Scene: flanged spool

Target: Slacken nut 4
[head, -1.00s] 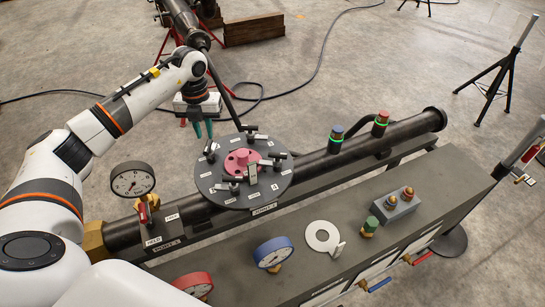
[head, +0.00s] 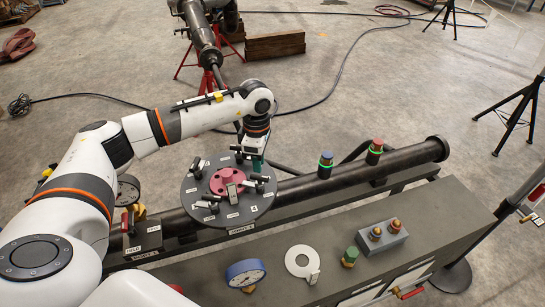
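A dark round flange (head: 228,218) with a pink hub (head: 226,181) in its middle sits on the black pipe. Several nuts with black T-handles and small white labels stand around its rim. One label, at the flange's right front, seems to read 4 (head: 254,209); the T-handled nut (head: 258,184) is near it. My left gripper (head: 256,164) points down at the flange's far right edge, just behind that nut. Its teal fingers are partly hidden, so their gap and any contact are unclear. My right gripper is not in view.
The pipe carries a blue-topped fitting (head: 325,164) and a red-topped one (head: 375,151), both with green rings, to the right. A grey bench (head: 440,226) in front holds a blue gauge (head: 245,273), a white ring (head: 301,261) and a grey box (head: 381,238). Black tripods stand at right.

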